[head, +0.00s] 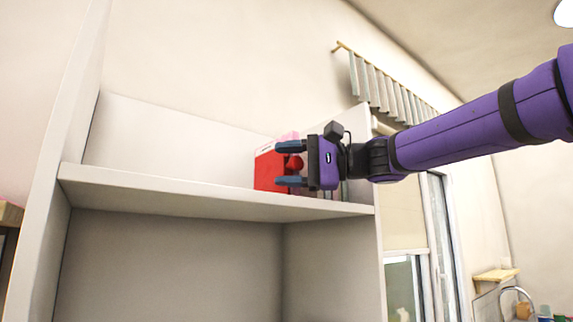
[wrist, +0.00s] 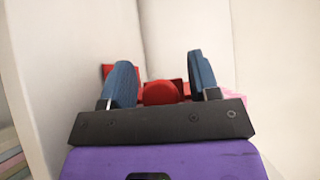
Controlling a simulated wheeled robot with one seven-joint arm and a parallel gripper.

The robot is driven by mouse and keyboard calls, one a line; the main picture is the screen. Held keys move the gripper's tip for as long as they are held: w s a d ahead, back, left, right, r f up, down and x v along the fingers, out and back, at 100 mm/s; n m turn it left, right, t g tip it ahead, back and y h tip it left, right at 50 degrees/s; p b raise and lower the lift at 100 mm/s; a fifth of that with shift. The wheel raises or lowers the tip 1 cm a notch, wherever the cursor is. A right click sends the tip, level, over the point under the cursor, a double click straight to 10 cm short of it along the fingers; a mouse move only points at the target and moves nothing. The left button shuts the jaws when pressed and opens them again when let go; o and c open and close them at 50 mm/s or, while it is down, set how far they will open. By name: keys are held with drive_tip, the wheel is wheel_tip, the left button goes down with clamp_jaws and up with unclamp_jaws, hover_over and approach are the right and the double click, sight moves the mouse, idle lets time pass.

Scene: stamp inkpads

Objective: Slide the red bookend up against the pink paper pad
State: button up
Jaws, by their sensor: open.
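The red bookend (head: 262,174) stands on the white shelf near its right end; part of it is hidden behind my gripper. In the wrist view its rounded red knob (wrist: 160,93) shows between my fingers. My gripper (head: 279,164) is open, reaching in from the right, with one blue finger on each side of the knob. It also shows in the wrist view (wrist: 160,65). A pink thing, likely the paper pad (head: 291,135), shows just above and behind my gripper, and at the right in the wrist view (wrist: 234,98). The gap between bookend and pad is hidden.
The shelf board (head: 180,191) is bare left of the bookend. The left side panel (head: 62,150) bounds it. In the wrist view, a stack of coloured flat items (wrist: 12,155) lies at the lower left, with a white wall beside it.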

drive_tip(key=s+d, duration=0.2)
drive_tip(key=d, duration=0.8)
drive_tip(key=shift+d, duration=0.3)
